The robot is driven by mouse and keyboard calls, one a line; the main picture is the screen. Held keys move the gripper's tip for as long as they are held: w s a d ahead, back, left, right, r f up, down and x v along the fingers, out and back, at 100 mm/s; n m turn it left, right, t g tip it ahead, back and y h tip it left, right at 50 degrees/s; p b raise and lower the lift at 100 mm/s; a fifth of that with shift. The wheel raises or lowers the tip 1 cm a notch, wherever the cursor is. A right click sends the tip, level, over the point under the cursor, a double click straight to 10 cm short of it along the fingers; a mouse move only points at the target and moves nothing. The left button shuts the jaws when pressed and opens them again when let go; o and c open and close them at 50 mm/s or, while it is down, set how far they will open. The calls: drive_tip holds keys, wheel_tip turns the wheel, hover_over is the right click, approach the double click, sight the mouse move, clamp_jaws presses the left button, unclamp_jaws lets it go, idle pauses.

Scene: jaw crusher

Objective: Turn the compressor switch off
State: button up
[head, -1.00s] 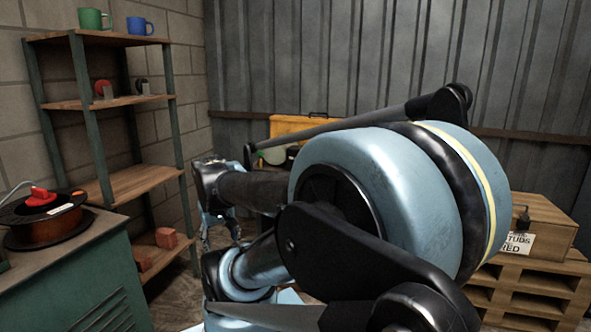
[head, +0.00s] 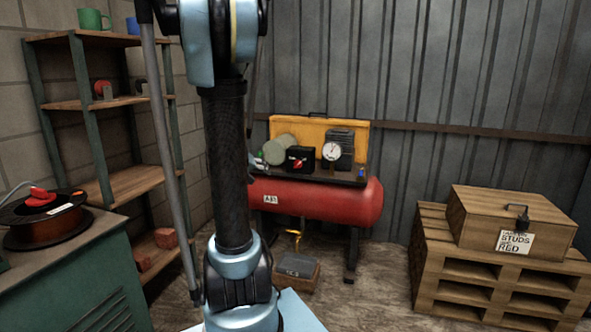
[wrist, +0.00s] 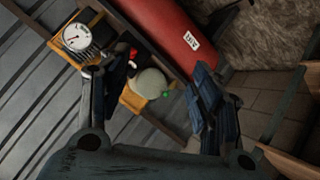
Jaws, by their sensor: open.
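The compressor has a red tank (head: 335,201) and stands against the back wall. Its switch is a black box with a red knob (head: 298,163) on the platform above the tank, left of the round white gauge (head: 332,150). In the wrist view the red knob (wrist: 132,63) shows beside the tip of the left finger, which partly hides the black box. My gripper (wrist: 160,75) is open with nothing between its fingers that I can see it touching. In the head view my arm hides most of the gripper, left of the switch.
A pale rounded cylinder (head: 281,148) sits just left of the switch, in front of a yellow panel (head: 350,131). Shelves (head: 127,184) stand on the left, and a green cabinet (head: 75,270) with a cable reel is nearer. A wooden box (head: 490,215) on a pallet stands right.

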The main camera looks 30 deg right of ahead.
drive_tip(key=w+d+t+h, duration=0.1)
drive_tip(key=w+d+h, duration=0.1)
drive_tip(key=w+d, duration=0.55)
drive_tip(key=n+t+h, duration=0.3)
drive_tip(key=t, duration=0.1)
approach(296, 166)
drive_tip(key=x, duration=1)
drive_tip(key=shift+r, duration=0.1)
